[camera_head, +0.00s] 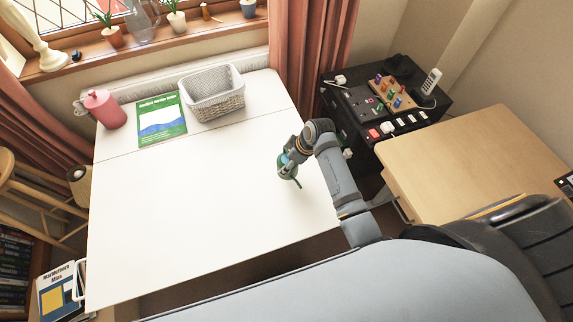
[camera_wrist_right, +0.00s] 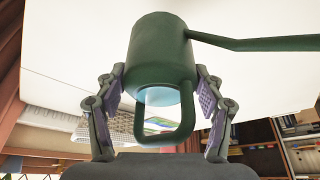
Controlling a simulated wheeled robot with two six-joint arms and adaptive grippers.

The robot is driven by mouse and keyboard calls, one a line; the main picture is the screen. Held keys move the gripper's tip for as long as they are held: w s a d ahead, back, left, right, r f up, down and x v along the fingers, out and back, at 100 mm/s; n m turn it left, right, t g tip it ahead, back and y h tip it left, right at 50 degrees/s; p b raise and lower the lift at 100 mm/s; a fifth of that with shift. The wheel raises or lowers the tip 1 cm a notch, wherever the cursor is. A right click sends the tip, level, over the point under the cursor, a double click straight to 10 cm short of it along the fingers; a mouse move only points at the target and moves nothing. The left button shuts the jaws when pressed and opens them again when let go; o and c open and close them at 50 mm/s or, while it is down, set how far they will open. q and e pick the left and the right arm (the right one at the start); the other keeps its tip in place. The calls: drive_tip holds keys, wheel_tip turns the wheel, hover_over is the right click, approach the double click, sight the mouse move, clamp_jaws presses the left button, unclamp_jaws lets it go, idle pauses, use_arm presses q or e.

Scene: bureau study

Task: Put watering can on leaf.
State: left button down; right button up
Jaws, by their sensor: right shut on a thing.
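A dark green watering can (camera_head: 287,173) is in my right gripper (camera_head: 288,158), above the right part of the white table leaf (camera_head: 200,205). In the right wrist view the can (camera_wrist_right: 160,50) sits between the two fingers of the gripper (camera_wrist_right: 158,92), with its spout pointing right and its loop handle toward the camera. The fingers are shut on its sides. A seam divides the white leaf from the strip of table behind it. Whether the can's base touches the surface cannot be told. My left gripper is not in view.
A pink jug (camera_head: 105,109), a green book (camera_head: 161,119) and a grey woven basket (camera_head: 214,95) stand along the back of the table. A black cabinet (camera_head: 350,127) and a wooden desk (camera_head: 480,165) are to the right. The leaf's middle and left are clear.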

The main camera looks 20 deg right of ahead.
drive_tip(key=shift+w+a+f, duration=0.15)
drive_tip(key=shift+w+f, duration=0.35)
drive_tip(key=shift+f, duration=0.05)
wheel_tip(320, 180, down, 3)
drive_tip(key=shift+w+f+p, duration=0.1)
drive_tip(key=shift+f+p, duration=0.05)
drive_tip(key=shift+p, duration=0.15)
drive_tip(key=o, duration=1.5)
drive_tip(key=shift+f, duration=0.1)
drive_tip(key=v, duration=1.2)
